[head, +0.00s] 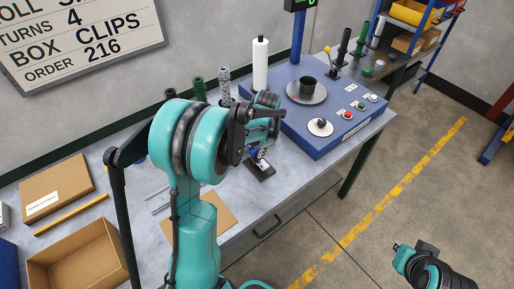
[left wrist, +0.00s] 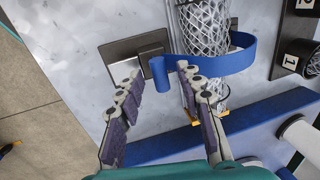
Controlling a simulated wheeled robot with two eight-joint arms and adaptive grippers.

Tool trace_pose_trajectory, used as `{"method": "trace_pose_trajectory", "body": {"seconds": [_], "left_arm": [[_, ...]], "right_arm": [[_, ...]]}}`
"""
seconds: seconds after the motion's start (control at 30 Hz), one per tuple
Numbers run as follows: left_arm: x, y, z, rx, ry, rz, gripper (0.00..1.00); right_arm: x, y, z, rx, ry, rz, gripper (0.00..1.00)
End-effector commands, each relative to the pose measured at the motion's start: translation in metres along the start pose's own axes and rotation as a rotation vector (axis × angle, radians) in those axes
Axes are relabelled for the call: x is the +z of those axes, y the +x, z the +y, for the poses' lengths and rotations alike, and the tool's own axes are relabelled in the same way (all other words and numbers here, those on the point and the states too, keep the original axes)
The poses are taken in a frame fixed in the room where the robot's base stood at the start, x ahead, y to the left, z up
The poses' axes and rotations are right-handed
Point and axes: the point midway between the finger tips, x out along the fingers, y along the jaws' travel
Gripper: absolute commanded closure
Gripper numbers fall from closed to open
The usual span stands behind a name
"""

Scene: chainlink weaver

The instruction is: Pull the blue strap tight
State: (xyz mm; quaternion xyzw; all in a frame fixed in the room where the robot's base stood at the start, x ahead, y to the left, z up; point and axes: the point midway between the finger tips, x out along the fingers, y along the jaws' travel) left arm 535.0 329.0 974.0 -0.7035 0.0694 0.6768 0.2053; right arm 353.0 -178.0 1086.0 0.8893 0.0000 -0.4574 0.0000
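In the left wrist view the blue strap (left wrist: 238,58) curves around an upright-looking roll of wire mesh (left wrist: 203,28). Its free end (left wrist: 160,72) hangs between the fingers of my left gripper (left wrist: 158,74), which are spread apart with gaps on either side. A grey metal plate with a block (left wrist: 122,50) lies beside the roll. In the head view my left gripper (head: 266,122) is over the bench, and my arm hides much of it. A little of the mesh and strap shows just below, above a dark base plate (head: 262,170). Part of my right arm's end (head: 425,265) shows at bottom right; its fingers are unclear.
A blue machine (head: 318,105) with a round plate and buttons stands beyond the gripper. Boxes (head: 55,190) lie at the left.

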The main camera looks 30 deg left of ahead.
Motion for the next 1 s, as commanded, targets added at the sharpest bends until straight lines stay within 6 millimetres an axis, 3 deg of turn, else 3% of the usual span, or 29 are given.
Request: {"method": "trace_pose_trajectory", "body": {"seconds": [0.1, 0.23, 0.47, 0.57, 0.8, 1.0], "left_arm": [[0.0, 0.0, 0.0, 0.0, 0.0, 0.0, 0.66], [0.0, -0.001, 0.0, 0.0, 0.0, 0.0, 1.0], [0.0, -0.004, -0.001, 0.0, 0.0, 0.0, 1.0], [0.0, -0.019, -0.004, 0.0, 0.0, 0.0, 1.0], [0.0, -0.08, -0.016, -0.001, 0.0, 0.0, 1.0], [0.0, -0.102, -0.02, -0.001, 0.0, 0.0, 1.0]], "right_arm": [[0.0, 0.0, 0.0, 0.0, 0.0, 0.0, 1.0], [0.0, 0.0, 0.0, 0.0, 0.0, 0.0, 1.0], [-0.001, -0.002, 0.0, 0.0, 0.0, 0.0, 1.0], [-0.008, -0.011, 0.0, 0.0, 0.0, 0.0, 1.0], [-0.03, -0.042, 0.0, 0.0, 0.0, 0.0, 1.0], [-0.037, -0.052, 0.0, 0.0, 0.0, 0.0, 1.0]]}}
